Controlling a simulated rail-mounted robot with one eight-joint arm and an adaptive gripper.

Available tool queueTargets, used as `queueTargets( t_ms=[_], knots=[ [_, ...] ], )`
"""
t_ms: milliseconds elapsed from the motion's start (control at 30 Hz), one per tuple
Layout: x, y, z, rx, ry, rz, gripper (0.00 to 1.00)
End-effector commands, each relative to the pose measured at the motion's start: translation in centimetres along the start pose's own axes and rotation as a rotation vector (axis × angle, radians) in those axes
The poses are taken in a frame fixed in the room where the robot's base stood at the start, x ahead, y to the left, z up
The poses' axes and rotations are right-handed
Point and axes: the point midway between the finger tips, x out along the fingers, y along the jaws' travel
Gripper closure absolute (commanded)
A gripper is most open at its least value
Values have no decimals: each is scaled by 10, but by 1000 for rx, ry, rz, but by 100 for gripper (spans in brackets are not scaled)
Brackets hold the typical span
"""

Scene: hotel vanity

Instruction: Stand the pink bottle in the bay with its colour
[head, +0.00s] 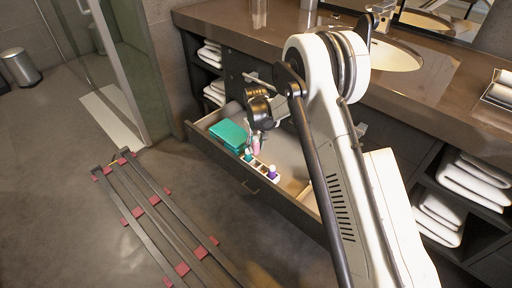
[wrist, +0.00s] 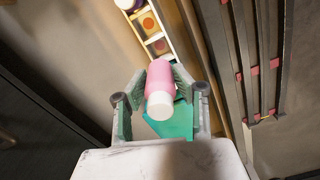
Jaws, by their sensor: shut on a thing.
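The pink bottle (wrist: 160,78) with a white cap (wrist: 160,105) is between the fingers of my gripper (wrist: 160,92) in the wrist view. My gripper is shut on it. In the head view the pink bottle (head: 256,147) hangs below my gripper (head: 257,137), over the open drawer near the teal end of the rack. The white rack (head: 277,180) has bays in a row. In the wrist view, two bays of the rack (wrist: 149,36) show reddish discs and look empty. A purple bottle (head: 272,170) and a teal bottle (head: 248,155) stand at the rack.
A teal box (head: 228,133) lies in the drawer (head: 236,167), left of the rack. The drawer front wall runs close along the rack. The drawer floor behind the rack (head: 288,152) is clear. The vanity counter (head: 240,32) overhangs the back.

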Motion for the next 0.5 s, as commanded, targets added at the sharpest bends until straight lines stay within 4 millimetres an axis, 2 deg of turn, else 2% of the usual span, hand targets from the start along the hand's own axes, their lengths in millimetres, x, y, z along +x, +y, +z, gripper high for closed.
queueTargets(
  t_ms=[500],
  knots=[
    [41, 0, 0, 1, 0, 0, 100]
  ],
)
